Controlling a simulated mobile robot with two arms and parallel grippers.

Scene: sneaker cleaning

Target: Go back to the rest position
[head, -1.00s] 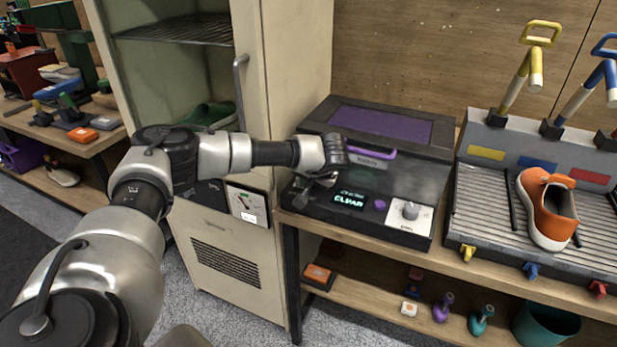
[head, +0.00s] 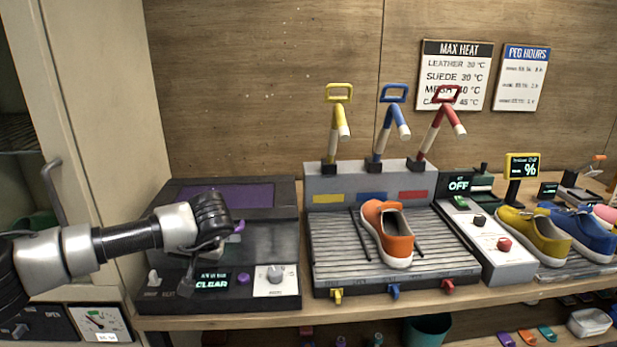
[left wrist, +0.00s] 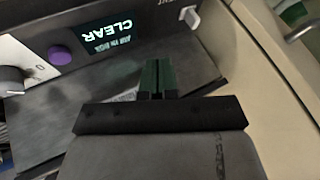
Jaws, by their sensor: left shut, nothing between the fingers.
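My left arm comes in from the left in the head view. My left gripper (head: 203,250) hangs in front of the dark machine with the purple lid window (head: 225,197), close to its control panel. In the left wrist view the dark green fingers (left wrist: 157,75) are shut together with nothing between them. Beyond them are the machine's lit CLEAR display (left wrist: 103,32) and purple button (left wrist: 60,55). I cannot tell whether the gripper touches the machine. My right gripper is not in view.
An orange sneaker (head: 389,236) sits on the ribbed tray (head: 335,262) under yellow, blue and red nozzles. Yellow (head: 531,236) and blue (head: 584,232) shoes stand at the right. A cream cabinet (head: 110,130) stands close at the left, beside my arm.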

